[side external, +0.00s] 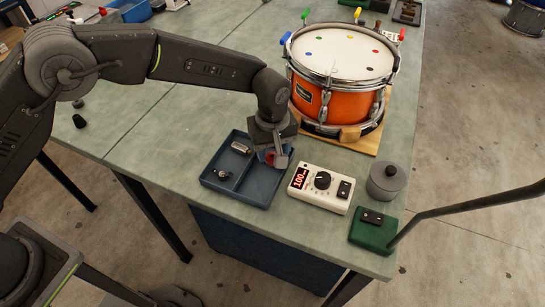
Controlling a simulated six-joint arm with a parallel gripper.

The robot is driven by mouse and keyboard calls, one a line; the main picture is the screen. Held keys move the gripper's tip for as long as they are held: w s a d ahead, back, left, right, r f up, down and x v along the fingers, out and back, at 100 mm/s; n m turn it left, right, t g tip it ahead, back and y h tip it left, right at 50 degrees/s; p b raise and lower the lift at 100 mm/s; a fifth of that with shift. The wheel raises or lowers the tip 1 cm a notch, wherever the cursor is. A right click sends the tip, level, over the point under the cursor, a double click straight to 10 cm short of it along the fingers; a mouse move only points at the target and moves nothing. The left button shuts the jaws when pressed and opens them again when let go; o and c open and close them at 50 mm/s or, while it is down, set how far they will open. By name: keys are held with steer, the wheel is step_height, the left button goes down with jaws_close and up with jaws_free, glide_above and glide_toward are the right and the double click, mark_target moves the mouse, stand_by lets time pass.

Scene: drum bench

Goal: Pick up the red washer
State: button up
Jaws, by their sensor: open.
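A small red piece, likely the red washer (268,156), shows at the fingers of my gripper (274,161). It is mostly hidden by the gripper, and I cannot tell whether it touches the fingers. My gripper is open and points down over the back right part of the blue divided tray (236,198). How high the fingers are above the tray floor is hard to tell.
The tray also holds a pale cylinder (240,147) and a small metal part (222,173). A white box with a dial (320,188) stands right of the tray. An orange drum (338,106) stands behind. A grey lidded pot (386,181) and green block (373,232) are near the right edge.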

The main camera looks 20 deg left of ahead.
step_height(320, 180, down, 2)
steer(key=shift+f, duration=0.1)
steer(key=c, duration=0.7)
steer(key=shift+r, duration=0.2)
